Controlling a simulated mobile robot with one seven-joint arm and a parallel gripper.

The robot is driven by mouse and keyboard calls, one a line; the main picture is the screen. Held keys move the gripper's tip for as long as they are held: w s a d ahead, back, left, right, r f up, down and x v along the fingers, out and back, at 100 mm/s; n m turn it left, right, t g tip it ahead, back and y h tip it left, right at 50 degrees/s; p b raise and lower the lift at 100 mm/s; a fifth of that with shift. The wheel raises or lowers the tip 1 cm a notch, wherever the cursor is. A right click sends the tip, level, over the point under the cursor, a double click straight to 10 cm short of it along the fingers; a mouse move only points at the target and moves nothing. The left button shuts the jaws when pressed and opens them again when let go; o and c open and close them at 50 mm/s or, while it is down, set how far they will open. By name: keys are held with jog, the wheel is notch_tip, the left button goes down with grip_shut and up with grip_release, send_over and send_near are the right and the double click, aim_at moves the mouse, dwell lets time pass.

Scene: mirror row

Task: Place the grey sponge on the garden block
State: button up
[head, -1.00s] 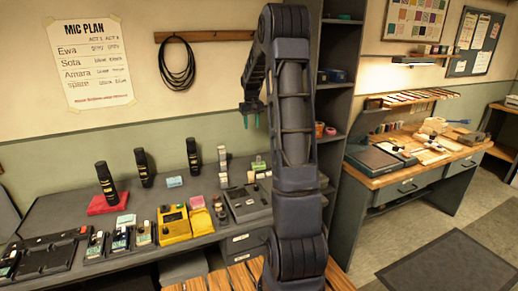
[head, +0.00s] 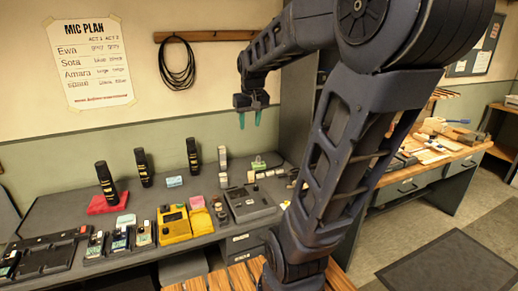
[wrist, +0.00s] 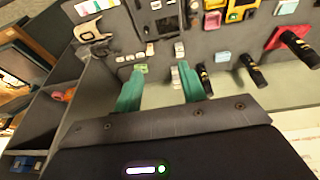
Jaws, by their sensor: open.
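My gripper (head: 249,119) is open and empty, its green fingers pointing down above the back of the grey desk (head: 75,205). In the wrist view its fingers (wrist: 160,72) are spread apart, with the desk items beyond them. I cannot pick out the grey sponge or the garden block with certainty. Small blocks on the desk include a green one (head: 258,164), a light blue one (head: 174,181), a cyan one (head: 125,219) and a pink one (head: 197,202). The green block also shows in the wrist view (wrist: 140,68). My gripper touches none of them.
Several black microphones (head: 143,167) stand upright along the desk, one on a red piece (head: 103,206). A yellow pedal (head: 174,224) and a grey mixer (head: 249,203) lie at the front. Dark shelves (wrist: 62,95) stand beside the desk. My arm hides part of the right side.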

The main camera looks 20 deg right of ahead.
jog(key=s+a+f, duration=0.1)
jog(key=s, duration=0.6)
jog(key=s+a+f+t, duration=0.1)
jog(key=s+f, duration=0.1)
jog(key=s, duration=0.5)
jog(key=shift+s+a+f, duration=0.15)
jog(key=shift+a+f, duration=0.05)
jog(key=shift+a, duration=0.15)
